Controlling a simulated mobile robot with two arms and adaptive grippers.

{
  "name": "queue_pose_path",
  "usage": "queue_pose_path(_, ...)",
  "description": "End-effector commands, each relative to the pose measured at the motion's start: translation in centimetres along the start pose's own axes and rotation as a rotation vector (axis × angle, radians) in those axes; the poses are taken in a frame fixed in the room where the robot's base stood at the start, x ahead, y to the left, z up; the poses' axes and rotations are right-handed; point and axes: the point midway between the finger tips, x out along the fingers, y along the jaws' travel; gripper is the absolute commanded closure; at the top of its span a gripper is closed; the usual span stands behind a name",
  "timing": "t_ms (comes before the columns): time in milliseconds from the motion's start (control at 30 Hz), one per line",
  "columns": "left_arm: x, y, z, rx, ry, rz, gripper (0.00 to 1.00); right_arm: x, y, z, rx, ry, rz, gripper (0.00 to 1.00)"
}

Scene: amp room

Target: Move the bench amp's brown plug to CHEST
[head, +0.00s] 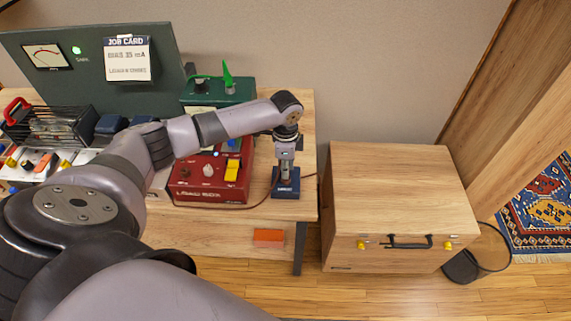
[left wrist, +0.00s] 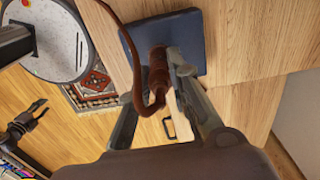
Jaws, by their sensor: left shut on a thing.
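My left gripper (head: 286,166) points down over a dark blue block (head: 286,185) at the right end of the bench. In the left wrist view its fingers (left wrist: 158,72) are shut on the brown plug (left wrist: 157,82), whose brown cable (left wrist: 118,25) loops beside it. The plug's far end meets or lies just in front of the blue block (left wrist: 190,38); I cannot tell if it is seated. A wooden chest (head: 395,185) with a black handle stands right of the bench.
A green unit (head: 215,93) stands behind the red amp. A dark panel (head: 90,65) with a meter and job card is at the back left. A wire basket (head: 478,255) stands right of the chest. A narrow gap separates bench and chest.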

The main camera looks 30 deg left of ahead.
Motion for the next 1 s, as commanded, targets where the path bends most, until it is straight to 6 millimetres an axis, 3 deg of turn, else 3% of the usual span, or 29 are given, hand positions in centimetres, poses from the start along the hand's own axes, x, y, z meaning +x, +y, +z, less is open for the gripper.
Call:
queue_pose_path(967,1.05,-0.02,-0.01,0.001,0.000,-0.001,1.00,0.28,0.01,0.00,0.000,0.000,0.000,0.60)
queue_pose_path(1000,1.05,-0.02,-0.01,0.001,0.000,-0.001,0.80,0.28,0.01,-0.01,0.000,0.001,0.000,0.60)
